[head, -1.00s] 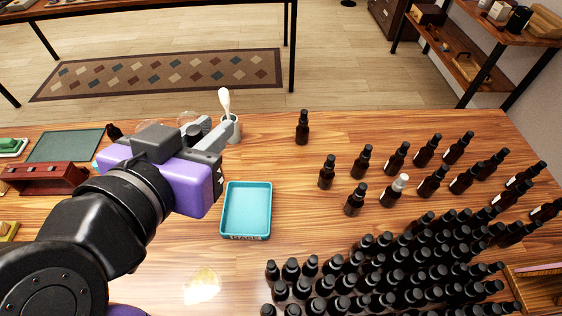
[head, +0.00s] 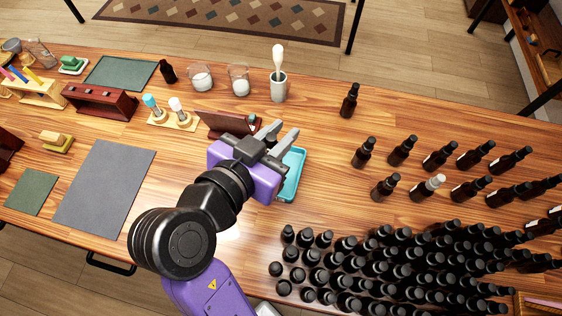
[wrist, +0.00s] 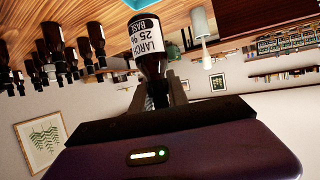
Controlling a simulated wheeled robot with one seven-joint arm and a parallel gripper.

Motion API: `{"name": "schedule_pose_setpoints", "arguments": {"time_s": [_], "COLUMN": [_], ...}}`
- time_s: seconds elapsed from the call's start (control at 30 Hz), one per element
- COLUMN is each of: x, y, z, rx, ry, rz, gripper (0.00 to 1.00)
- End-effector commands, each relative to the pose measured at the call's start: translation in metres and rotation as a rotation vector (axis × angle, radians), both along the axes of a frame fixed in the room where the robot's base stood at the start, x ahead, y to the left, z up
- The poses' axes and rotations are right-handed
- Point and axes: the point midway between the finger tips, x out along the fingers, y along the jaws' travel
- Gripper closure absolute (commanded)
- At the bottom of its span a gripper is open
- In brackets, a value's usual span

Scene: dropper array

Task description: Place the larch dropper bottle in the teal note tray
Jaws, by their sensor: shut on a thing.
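The larch dropper bottle (wrist: 150,65) is dark brown with a white label reading LARCH. In the wrist view it sits between the fingers of my gripper (wrist: 160,92), which is shut on it. In the head view my gripper (head: 280,136) is over the far left part of the teal note tray (head: 293,174), and I cannot make out the bottle there. The tray lies on the wooden table, partly hidden by my gripper. A teal strip of it also shows at the top of the wrist view (wrist: 118,5).
Many dark bottles (head: 370,265) crowd the front right, with spaced ones (head: 385,187) behind. A lone bottle (head: 349,101) and a white cup with a pestle (head: 278,88) stand behind the tray. A brown stand (head: 215,123) is left of my gripper.

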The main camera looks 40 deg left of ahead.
Motion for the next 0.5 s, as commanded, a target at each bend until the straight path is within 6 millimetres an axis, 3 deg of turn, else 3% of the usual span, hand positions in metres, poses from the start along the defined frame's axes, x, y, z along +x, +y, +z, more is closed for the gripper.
{"name": "schedule_pose_setpoints", "arguments": {"time_s": [0.03, 0.2, 0.5], "x": [0.000, 0.000, 0.000], "y": [0.000, 0.000, 0.000], "z": [-0.018, -0.043, -0.057], "rx": [-0.001, -0.001, -0.001], "ry": [0.000, 0.000, 0.000], "rz": [0.002, 0.001, 0.000], "gripper": [1.00, 1.00, 1.00]}}
